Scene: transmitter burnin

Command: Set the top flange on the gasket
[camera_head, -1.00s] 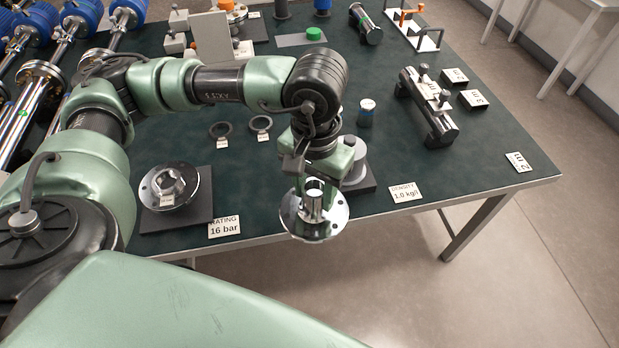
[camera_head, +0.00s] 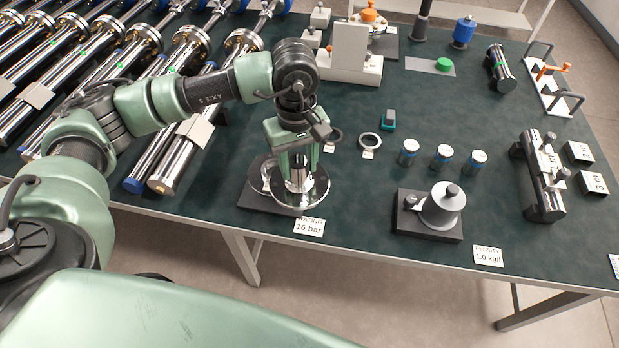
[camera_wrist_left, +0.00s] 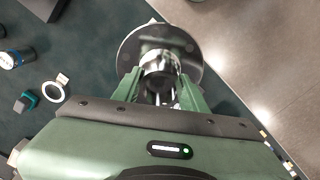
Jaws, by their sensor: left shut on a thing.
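My left gripper (camera_head: 299,178) is shut on the shiny top flange (camera_head: 316,193), a round steel disc with bolt holes and a neck. The flange is held disc-down over the right part of the lower flange (camera_head: 261,172), which lies on a dark base plate (camera_head: 245,199) at the table's front. In the left wrist view the flange disc (camera_wrist_left: 187,46) shows beyond the fingers, its neck between them. The held disc hides most of the lower flange; I see no gasket on it and cannot tell whether the two touch. My right gripper is not in view.
A dark ring (camera_head: 370,141) with a label lies behind, another partly hidden by the gripper. The "16 bar" card (camera_head: 309,227) stands in front. A grey weight (camera_head: 443,205) on a block and several blue-topped cans stand right. Long steel cylinders (camera_head: 190,140) fill the left.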

